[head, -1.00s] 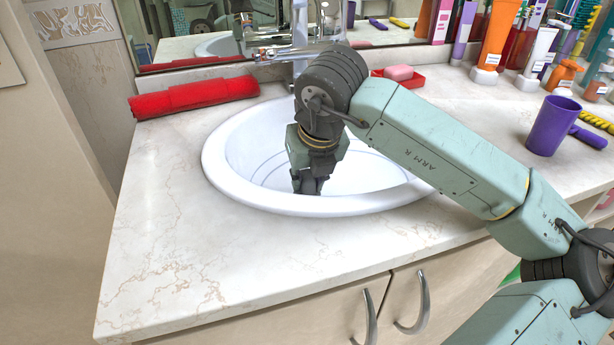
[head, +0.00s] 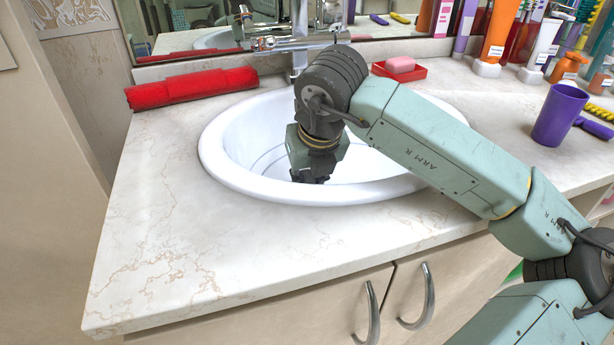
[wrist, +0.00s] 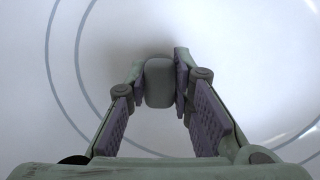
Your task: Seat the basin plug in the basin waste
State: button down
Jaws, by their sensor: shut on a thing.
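My gripper (head: 310,178) points down inside the white basin (head: 225,165), with its fingertips partly hidden behind the basin's front rim in the head view. In the wrist view, my gripper (wrist: 159,85) is shut on a small grey rounded piece, which I take to be the basin plug (wrist: 159,88). A darker grey edge shows just beyond it; I cannot tell if that is part of the plug or the waste. The basin waste is not clearly seen in either view. I cannot tell how far the plug is from the basin floor.
The tap (head: 300,45) stands behind the basin, close to my wrist. A rolled red towel (head: 190,88) lies at the left, and a red soap dish (head: 415,72) at the back right. A purple cup (head: 560,115) and several bottles crowd the right. The front left counter is clear.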

jog(key=shift+f, duration=0.2)
jog(key=c, duration=1.3)
grip_release()
jog(key=shift+r, duration=0.1)
jog(key=v, duration=1.2)
jog(key=shift+r, duration=0.1)
